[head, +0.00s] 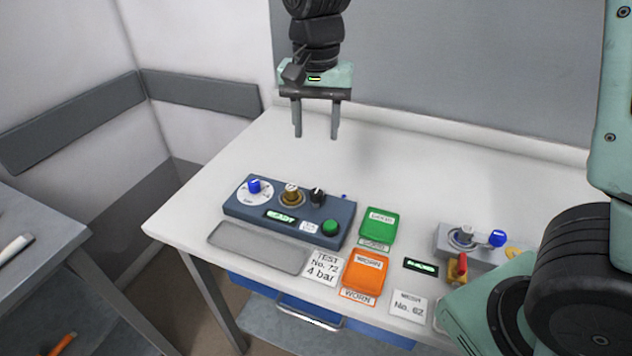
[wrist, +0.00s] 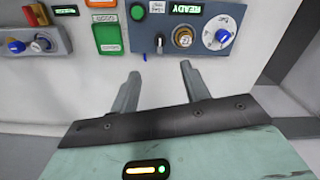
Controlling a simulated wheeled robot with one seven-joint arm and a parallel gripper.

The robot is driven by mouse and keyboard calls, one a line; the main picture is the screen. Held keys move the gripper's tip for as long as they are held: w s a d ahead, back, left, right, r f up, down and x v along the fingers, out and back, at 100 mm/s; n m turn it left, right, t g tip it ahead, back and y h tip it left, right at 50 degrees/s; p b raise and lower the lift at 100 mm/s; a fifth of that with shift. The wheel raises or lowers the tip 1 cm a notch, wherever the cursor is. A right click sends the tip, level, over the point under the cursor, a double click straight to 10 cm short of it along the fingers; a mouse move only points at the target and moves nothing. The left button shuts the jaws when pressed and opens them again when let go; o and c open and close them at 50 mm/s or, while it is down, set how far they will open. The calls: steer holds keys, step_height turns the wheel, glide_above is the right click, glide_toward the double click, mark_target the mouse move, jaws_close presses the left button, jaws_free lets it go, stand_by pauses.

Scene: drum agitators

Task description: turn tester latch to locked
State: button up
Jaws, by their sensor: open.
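My gripper (head: 316,135) is open and empty above the back of the white table, behind the blue-grey control box (head: 270,221). The box carries a blue knob (head: 254,186) on a white dial, a brass knob (head: 291,194), a black knob (head: 317,196), a green button and a display reading READY. To the right, a grey unit (head: 450,241) has a silver pivot with a lever ending in a blue knob (head: 497,238). I cannot tell which part is the latch. In the wrist view, the open fingers (wrist: 160,72) are apart from the box (wrist: 190,20) and the grey unit (wrist: 55,48).
A grey tray (head: 259,248) lies before the box. Green (head: 380,225) and orange (head: 366,275) bins stand between box and grey unit. A red and yellow part (head: 457,268) is before the unit. My own arm hides the table's right end. The table's back is clear.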

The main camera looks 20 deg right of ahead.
mark_target(316, 192)
step_height(316, 192, down, 15)
steer(key=shift+p, duration=0.55)
steer(key=c, duration=1)
